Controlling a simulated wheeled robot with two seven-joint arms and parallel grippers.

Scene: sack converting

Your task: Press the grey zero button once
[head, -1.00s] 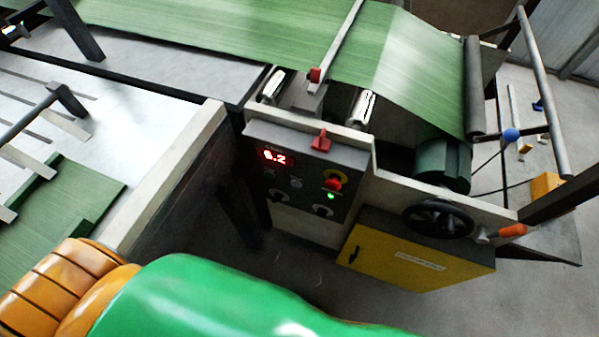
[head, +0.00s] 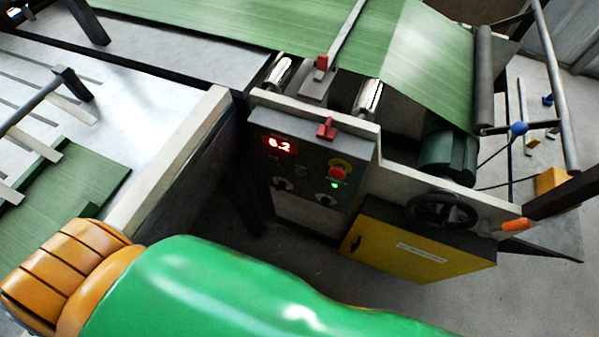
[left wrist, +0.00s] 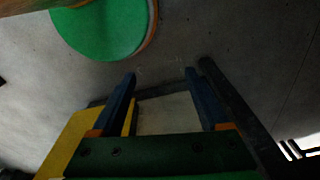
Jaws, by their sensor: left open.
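The dark control panel (head: 312,168) faces me on the end of the machine, with a red display reading about 6.2 (head: 280,145). Small faint marks or buttons sit below the display; I cannot tell which is the grey zero button. A red mushroom button (head: 337,172) on yellow, a green lamp (head: 335,185) and two knobs (head: 327,200) are also on the panel. My left gripper (left wrist: 161,75) shows in the left wrist view, its dark blue fingers apart with nothing held between them. It is out of sight in the head view. My right gripper is in neither view.
A yellow cabinet (head: 415,245) and a black handwheel (head: 442,209) stand right of the panel. A red clip-like part (head: 326,128) is on the panel's top edge. Green sheet (head: 250,22) runs over the machine. Grey floor (head: 300,258) is open below the panel.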

